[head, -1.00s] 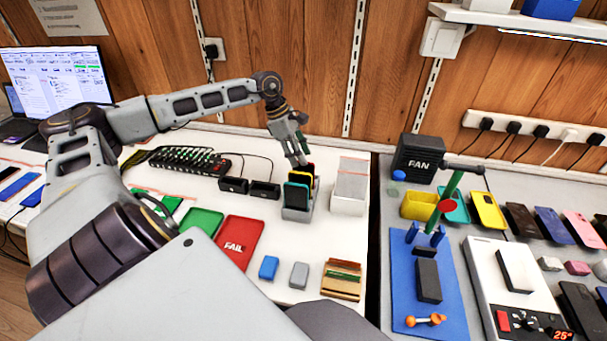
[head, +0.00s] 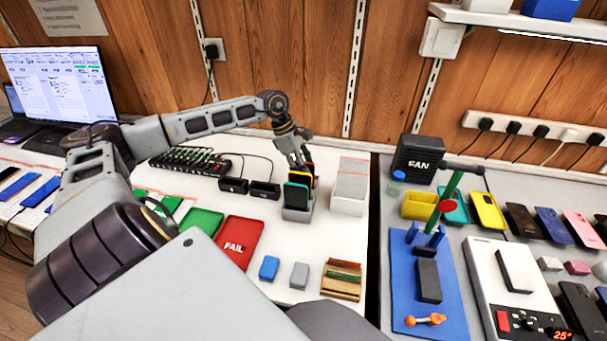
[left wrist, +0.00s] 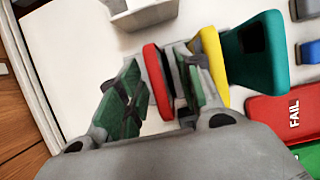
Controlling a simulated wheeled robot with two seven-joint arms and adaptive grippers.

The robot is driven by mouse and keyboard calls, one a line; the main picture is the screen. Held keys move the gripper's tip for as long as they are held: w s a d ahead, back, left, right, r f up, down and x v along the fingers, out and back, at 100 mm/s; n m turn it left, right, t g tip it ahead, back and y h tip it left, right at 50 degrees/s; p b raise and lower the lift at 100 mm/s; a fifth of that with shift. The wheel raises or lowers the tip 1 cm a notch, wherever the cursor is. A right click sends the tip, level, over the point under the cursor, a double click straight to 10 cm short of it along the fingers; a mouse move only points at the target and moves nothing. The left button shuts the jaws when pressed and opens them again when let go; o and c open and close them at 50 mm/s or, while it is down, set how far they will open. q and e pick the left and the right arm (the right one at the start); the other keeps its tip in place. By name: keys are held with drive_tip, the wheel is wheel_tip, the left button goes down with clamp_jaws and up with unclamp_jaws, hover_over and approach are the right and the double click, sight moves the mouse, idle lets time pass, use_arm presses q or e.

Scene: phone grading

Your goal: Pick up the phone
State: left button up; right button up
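Several phones stand upright in a grey rack (head: 298,214). A dark phone with a teal edge (head: 297,196) is at the front; it also shows in the left wrist view (left wrist: 262,52). A yellow one (left wrist: 213,62) stands behind it, and a red one (left wrist: 153,72) is farthest back. My left gripper (head: 301,164) is over the back of the rack, pointing down. In the left wrist view its green-padded fingers (left wrist: 160,88) are apart, with the red phone between them. The right finger lies between red and yellow. Contact cannot be told. My right gripper is out of view.
A white box (head: 348,200) stands right of the rack. Black holders (head: 249,188) and a cabled hub (head: 190,162) are to its left. A red FAIL tray (head: 240,242) and a green tray (head: 202,222) lie in front. A fan (head: 417,160) stands farther right.

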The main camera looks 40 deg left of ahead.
use_arm(q)
drive_tip(key=shift+f, duration=0.15)
idle(0.3)
clamp_jaws()
